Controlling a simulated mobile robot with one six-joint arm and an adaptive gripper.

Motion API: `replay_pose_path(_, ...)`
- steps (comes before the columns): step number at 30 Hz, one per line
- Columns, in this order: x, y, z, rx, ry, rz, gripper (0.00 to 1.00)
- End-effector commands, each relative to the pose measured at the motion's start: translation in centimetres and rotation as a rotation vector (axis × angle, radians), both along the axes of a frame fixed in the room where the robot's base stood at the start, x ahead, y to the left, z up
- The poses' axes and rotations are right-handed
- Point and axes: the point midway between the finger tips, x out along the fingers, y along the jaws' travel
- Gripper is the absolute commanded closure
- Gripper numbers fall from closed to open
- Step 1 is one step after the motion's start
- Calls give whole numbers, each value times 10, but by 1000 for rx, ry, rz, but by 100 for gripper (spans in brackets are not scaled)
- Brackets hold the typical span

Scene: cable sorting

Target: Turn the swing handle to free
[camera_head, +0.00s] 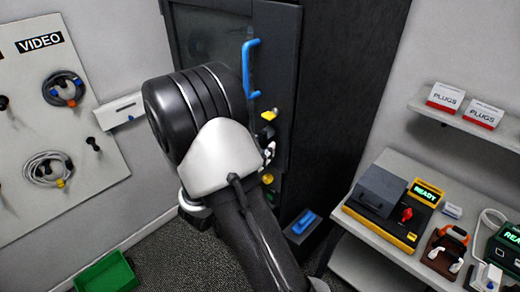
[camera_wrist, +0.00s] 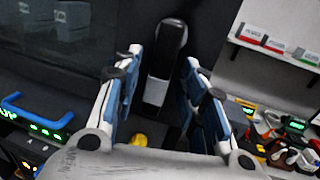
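The swing handle (camera_wrist: 167,50) shows in the wrist view as an upright dark lever with a pale lower part, on the dark cabinet front. My gripper (camera_wrist: 163,62) is open, its blue-and-white fingers to the left and right of the handle. A gap shows on each side, and I see no clear contact. In the head view my arm covers the swing handle, and only a small part of my gripper shows beside the cabinet door (camera_head: 276,85). I cannot tell how far the handle is turned.
A blue bar handle (camera_head: 247,70) is on the cabinet. At right stand a bench with a yellow-edged device (camera_head: 378,230) and a shelf with PLUGS boxes (camera_head: 446,97). A cable board (camera_head: 50,120) hangs at left. A green bin (camera_head: 106,274) and a blue-handled box (camera_head: 303,226) stand low down.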

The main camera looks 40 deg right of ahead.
Motion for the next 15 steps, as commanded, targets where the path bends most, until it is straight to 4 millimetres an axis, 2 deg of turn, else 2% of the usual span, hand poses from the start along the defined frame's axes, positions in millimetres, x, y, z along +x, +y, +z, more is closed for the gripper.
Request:
replay_pose_path(9, 1, -2, 0, 0, 0, 0, 63)
replay_pose_path(15, 1, -2, 0, 0, -1, 0, 76)
